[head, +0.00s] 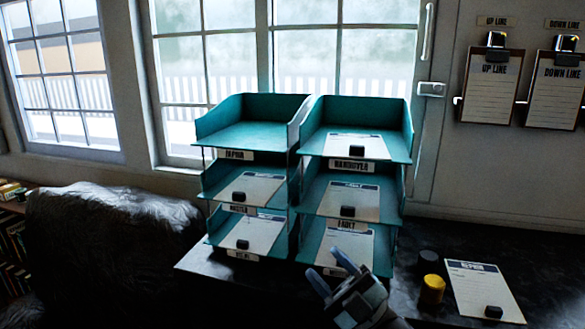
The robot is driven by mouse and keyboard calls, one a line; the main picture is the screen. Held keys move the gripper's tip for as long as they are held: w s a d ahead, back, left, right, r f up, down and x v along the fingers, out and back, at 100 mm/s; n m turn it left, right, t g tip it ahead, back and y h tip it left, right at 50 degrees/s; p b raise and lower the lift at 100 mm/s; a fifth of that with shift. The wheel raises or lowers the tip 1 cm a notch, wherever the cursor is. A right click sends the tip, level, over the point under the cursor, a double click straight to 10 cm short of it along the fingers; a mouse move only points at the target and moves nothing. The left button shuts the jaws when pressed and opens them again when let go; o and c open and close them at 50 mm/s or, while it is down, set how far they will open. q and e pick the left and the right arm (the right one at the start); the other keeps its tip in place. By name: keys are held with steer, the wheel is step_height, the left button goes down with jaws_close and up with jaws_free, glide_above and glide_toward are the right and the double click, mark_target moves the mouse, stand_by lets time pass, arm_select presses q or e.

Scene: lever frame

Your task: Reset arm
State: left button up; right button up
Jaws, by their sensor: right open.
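My right gripper (332,272) is at the bottom middle, with its arm coming in from the lower right. Its two bluish fingers are spread apart and point up and left. Nothing shows between them. It is in front of the lowest tray of the right teal tray stack (398,150) and hides part of that tray's front edge. I cannot tell whether it touches the tray. My left gripper is not in view. No lever shows in this view.
A left teal tray stack (210,125) stands beside the right one. Most trays hold papers with dark weights. Right of my gripper are a yellow pot (432,290), a dark pot (428,261) and a form (475,285) on the dark desk. Clipboards (491,88) hang on the wall.

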steer(key=s+d+f+m+t+h+p, duration=0.1)
steer(key=s+d+f+m+t+h, duration=0.2)
steer(key=f+m+h, duration=0.6)
steer(key=s+d+f+m+t+h+p, duration=0.1)
steer(key=s+d+f+m+t+h, duration=0.2)
steer(key=f+m+h, duration=0.6)
steer(key=s+d+f+m+g, duration=0.1)
steer(key=s+d+f+g, duration=0.1)
steer(key=s+f, duration=0.3)
steer(key=s+d+f+m+g+h+p, duration=0.1)
steer(key=s+d+f+g, duration=0.1)
steer(key=s+f, duration=0.3)
steer(key=s+d+f+m+g, duration=0.1)
steer(key=s+d+f+g, duration=0.2)
steer(key=s+f, duration=0.3)
step_height(320, 180, down, 3)
steer(key=shift+d+f+h, duration=0.1)
steer(key=shift+d+h, duration=0.2)
steer(key=shift+h, duration=0.1)
steer(key=shift+s, duration=0.1)
stand_by(3.9)
